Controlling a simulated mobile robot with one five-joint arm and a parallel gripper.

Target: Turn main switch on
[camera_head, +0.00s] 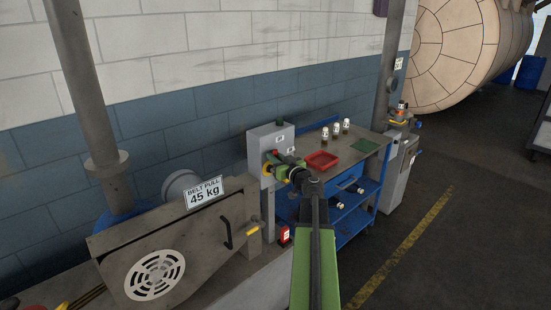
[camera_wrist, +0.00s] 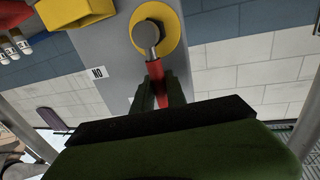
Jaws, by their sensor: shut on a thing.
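The main switch is a yellow disc (camera_wrist: 171,38) with a grey round hub (camera_wrist: 148,35) and a red handle (camera_wrist: 155,70), on the face of a grey control box (camera_head: 264,139). In the wrist view the red handle points down from the hub, between my gripper's fingers. My gripper (camera_wrist: 160,95) is shut on the red handle. In the head view my gripper (camera_head: 274,166) is at the front of the grey box and covers much of the switch.
A blue trolley (camera_head: 345,222) with a red tray (camera_head: 322,160) and several small bottles (camera_head: 335,129) stands right of the box. A machine with a belt guard (camera_head: 190,240) is on the left. Open floor (camera_head: 430,260) lies to the right.

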